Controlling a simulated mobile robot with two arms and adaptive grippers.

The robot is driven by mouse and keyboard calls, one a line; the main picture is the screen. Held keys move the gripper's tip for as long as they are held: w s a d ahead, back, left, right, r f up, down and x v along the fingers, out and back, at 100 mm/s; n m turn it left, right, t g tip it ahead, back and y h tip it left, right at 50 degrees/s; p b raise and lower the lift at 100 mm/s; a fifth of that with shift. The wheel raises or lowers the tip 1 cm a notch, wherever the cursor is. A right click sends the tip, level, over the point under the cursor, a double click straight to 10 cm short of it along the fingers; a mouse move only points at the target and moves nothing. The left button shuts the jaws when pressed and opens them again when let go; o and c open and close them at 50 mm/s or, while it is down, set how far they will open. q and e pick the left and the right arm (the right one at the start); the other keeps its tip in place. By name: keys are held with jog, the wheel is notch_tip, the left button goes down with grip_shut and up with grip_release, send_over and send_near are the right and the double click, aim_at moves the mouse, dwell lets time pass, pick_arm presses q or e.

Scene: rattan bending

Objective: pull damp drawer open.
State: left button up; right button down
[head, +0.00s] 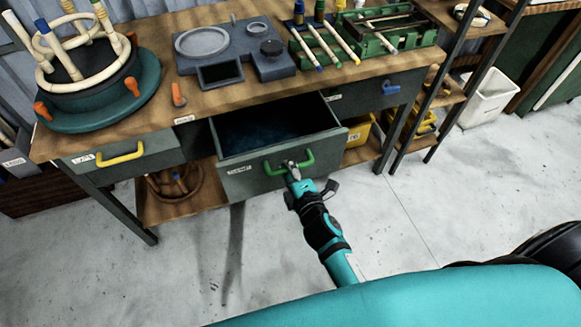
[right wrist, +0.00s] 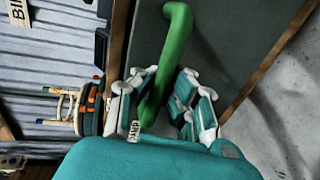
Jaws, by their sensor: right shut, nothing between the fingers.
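The damp drawer (head: 235,186) is the middle one under the workbench and stands pulled out, its dark inside showing from above. Its front is grey-green with a small white label and a green bar handle (head: 308,160). My left gripper is not in view.
The workbench (head: 150,137) carries a round teal jig (head: 105,95), a grey tray unit (head: 215,55) and a green rack (head: 385,35). A drawer with a yellow handle (head: 120,155) is at left, one with a blue handle (head: 390,88) at right. The floor in front is clear.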

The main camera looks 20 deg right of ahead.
jog(key=c, duration=1.9)
grip_release()
jog(key=shift+r, duration=0.1)
jog(key=o, duration=0.5)
jog(key=shift+o, duration=0.6)
jog(key=shift+s, duration=0.35)
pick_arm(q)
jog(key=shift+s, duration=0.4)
pick_arm(e)
jog(key=v, duration=1.1)
jog(key=shift+s, duration=0.15)
